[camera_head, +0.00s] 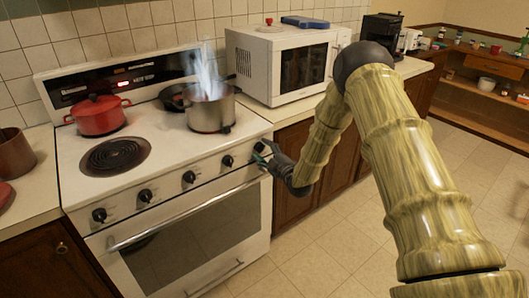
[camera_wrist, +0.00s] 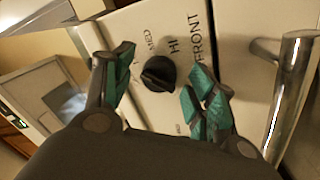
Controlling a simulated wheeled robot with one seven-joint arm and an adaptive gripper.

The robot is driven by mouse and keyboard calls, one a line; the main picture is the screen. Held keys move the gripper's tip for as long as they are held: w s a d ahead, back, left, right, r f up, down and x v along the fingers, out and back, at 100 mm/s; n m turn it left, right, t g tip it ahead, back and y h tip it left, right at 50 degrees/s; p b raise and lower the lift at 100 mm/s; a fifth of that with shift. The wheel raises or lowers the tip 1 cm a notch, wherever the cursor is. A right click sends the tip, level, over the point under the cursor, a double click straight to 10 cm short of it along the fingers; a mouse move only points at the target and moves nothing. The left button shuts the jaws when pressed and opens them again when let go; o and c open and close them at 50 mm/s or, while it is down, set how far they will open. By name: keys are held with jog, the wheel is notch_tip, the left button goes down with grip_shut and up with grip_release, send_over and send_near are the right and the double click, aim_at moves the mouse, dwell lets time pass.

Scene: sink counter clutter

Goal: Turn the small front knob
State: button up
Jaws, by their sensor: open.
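The small front knob (camera_wrist: 159,73) is black and round, on the white stove panel by the printed words "HI", "MED" and "FRONT". My gripper (camera_wrist: 163,80) is open, with green-padded fingers on either side of the knob. I cannot tell whether the pads touch it. In the head view my gripper (camera_head: 268,156) is at the right end of the stove's front panel, where it partly hides the rightmost knob. Several other black knobs, such as one (camera_head: 227,160) just left of it, line the same panel.
The oven handle (camera_wrist: 290,85) is close on the right in the wrist view. A steaming steel pot (camera_head: 210,115) and a red pot (camera_head: 98,116) stand on the stove. A white microwave (camera_head: 265,65) is on the counter. The floor in front is clear.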

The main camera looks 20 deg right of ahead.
jog(key=v, duration=1.2)
dwell(0.3)
jog(key=s+a+f+m+g+h, duration=0.25)
jog(key=s+f+m+g, duration=0.25)
jog(key=s+f, duration=0.65)
jog(key=s+a+f+m+g+h, duration=0.1)
jog(key=s+a+f+m+g, duration=0.35)
jog(key=s+f, duration=0.7)
jog(key=s+a+f+m+g+h+p, duration=0.1)
jog(key=s+m+g, duration=0.4)
jog(key=s, duration=2.3)
notch_tip(320, 180, down, 2)
jog(key=g+h, duration=0.1)
jog(key=g, duration=0.2)
jog(key=shift+s+f, duration=0.25)
jog(key=shift+s, duration=0.05)
